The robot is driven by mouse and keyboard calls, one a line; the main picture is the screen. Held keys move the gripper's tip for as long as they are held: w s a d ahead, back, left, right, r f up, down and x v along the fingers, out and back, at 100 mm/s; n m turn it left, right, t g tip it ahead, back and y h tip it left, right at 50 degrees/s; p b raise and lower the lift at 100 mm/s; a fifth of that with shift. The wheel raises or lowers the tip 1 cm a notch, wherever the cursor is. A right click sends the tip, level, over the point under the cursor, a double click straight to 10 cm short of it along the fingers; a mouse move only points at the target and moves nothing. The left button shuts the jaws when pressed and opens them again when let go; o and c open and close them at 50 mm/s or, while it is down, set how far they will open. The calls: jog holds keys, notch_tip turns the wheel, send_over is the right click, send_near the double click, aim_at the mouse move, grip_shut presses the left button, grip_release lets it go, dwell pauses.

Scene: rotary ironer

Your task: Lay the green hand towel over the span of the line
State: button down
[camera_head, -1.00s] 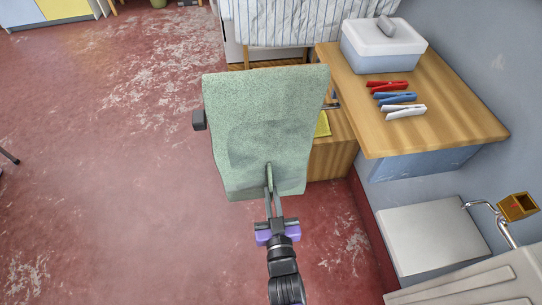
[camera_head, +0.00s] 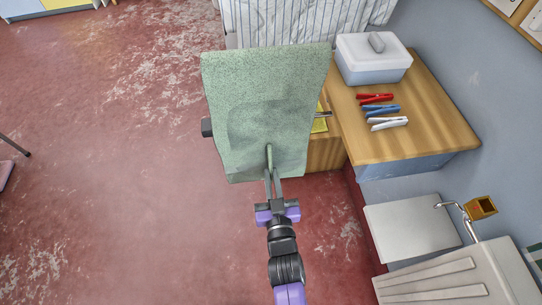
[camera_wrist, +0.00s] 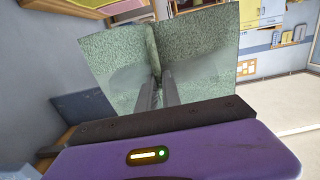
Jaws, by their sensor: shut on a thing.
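The green hand towel (camera_head: 265,85) hangs spread out in front of me in the head view, a broad speckled sheet with a pinched fold low in its middle. My gripper (camera_head: 269,158) is shut on the towel at that fold. In the wrist view the towel (camera_wrist: 115,65) fills the upper middle, and the two fingers of my gripper (camera_wrist: 159,85) meet at its crease. I cannot make out the line; the towel covers what lies behind it. A dark block (camera_head: 207,127) shows at the towel's left edge, and I cannot tell what it belongs to.
A wooden shelf (camera_head: 430,125) at the right holds a white lidded box (camera_head: 373,62) and red, blue and white clips (camera_head: 380,109). A striped cloth (camera_head: 300,20) is behind the towel. A grey panel (camera_head: 410,228) is at lower right.

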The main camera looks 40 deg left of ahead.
jog(key=shift+r+p, duration=12.5)
jog(key=shift+r, duration=0.6)
jog(key=p, duration=0.6)
send_near(268, 97)
jog(key=shift+v, duration=1.3)
jog(key=shift+d+f, duration=0.1)
jog(key=shift+f, duration=0.1)
